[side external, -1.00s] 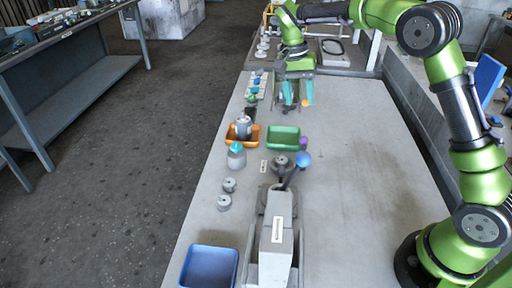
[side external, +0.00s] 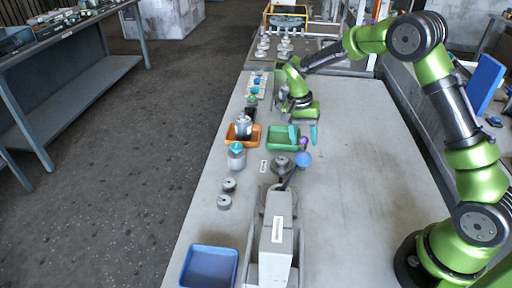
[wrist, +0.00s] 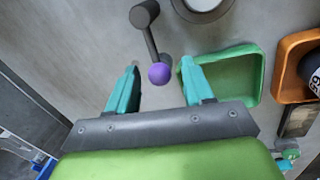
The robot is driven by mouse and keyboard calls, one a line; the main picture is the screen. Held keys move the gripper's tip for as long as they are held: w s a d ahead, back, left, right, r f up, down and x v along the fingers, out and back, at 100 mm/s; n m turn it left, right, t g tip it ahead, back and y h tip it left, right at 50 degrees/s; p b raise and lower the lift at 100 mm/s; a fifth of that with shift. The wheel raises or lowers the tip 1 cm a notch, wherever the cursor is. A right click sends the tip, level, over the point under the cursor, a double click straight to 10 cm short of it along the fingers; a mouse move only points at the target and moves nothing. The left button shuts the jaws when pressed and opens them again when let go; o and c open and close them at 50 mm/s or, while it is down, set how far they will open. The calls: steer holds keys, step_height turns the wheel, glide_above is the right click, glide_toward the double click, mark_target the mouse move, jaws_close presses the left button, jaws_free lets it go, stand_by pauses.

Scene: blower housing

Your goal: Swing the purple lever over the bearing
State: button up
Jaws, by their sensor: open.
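The purple lever's ball knob (side external: 303,142) shows just right of the green tray in the side view. In the wrist view the purple knob (wrist: 159,73) sits on a dark arm that runs up to a round dark pivot. My gripper (side external: 303,135) is open, its teal fingers pointing down just behind the purple knob. In the wrist view the knob appears between the fingertips of my gripper (wrist: 160,67); contact cannot be told. The likely bearing (side external: 281,162) is a grey round part on the fixture, left of the knob. A round ring (wrist: 205,5) is cut off at the wrist view's top.
The green tray (wrist: 253,95) is beside my right finger in the wrist view. An orange tray (side external: 256,140) holds a grey part. The table's right side is clear.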

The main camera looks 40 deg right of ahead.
steer(key=shift+c, duration=0.3)
jaws_close()
